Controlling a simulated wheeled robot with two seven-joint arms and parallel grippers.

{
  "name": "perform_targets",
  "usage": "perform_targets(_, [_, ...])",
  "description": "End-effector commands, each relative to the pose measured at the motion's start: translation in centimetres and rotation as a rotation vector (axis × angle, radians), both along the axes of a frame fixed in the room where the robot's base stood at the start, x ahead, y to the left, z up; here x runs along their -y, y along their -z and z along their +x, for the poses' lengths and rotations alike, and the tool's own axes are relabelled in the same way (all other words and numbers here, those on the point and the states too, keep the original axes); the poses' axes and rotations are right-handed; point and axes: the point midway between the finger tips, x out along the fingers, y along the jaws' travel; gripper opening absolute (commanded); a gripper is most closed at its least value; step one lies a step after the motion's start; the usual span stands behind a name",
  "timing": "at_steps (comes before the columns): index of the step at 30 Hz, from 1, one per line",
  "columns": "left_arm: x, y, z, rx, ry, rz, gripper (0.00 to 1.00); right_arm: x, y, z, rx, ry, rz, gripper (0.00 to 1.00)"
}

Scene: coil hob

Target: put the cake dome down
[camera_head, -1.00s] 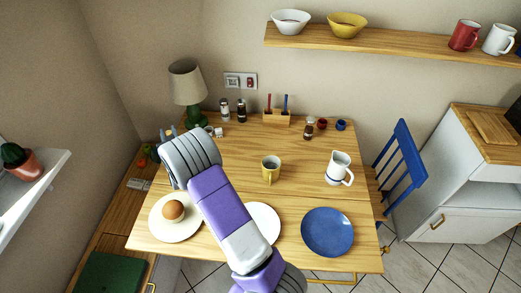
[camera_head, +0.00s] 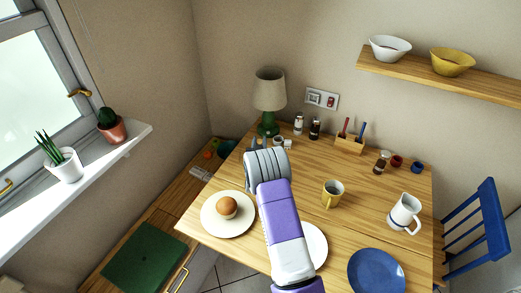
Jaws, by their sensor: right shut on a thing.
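My right gripper (camera_head: 257,142) is over the left part of the wooden table (camera_head: 318,228), at the end of a purple and grey arm. It is near the lamp and beyond the plate with the round brown item. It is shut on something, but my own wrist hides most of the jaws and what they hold. I cannot make out the cake dome anywhere in the view. My left gripper is not in view.
A white plate (camera_head: 210,222) holds a round brown item (camera_head: 227,207). A green lamp (camera_head: 268,124), yellow mug (camera_head: 332,195), white jug (camera_head: 404,213) and blue plate (camera_head: 377,272) stand on the table. A blue chair (camera_head: 487,220) is at right. A window sill (camera_head: 105,158) juts out at left.

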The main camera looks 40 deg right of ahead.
Motion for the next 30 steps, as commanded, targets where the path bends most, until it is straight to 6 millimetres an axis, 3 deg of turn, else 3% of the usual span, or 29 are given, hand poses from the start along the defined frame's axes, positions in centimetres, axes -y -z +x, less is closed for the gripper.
perform_targets(6, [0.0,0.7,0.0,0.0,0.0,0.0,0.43,0.0,2.9,0.0,0.0,0.0,-0.001,0.0])
perform_targets(18, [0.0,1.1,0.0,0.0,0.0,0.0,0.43,0.0,3.3,0.0,0.002,0.0,-0.002,0.0])
perform_targets(19, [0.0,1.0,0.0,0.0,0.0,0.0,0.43,0.0,3.4,0.0,-0.002,0.0,0.001,0.35])
perform_targets(21, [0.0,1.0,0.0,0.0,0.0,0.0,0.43,0.0,3.3,0.0,-0.002,-0.001,0.001,0.46])
perform_targets(23, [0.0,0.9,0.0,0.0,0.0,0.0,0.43,0.0,3.3,0.0,-0.002,-0.001,0.001,0.55])
perform_targets(30, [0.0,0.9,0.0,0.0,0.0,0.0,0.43,0.0,3.3,0.0,-0.002,0.0,0.001,0.56])
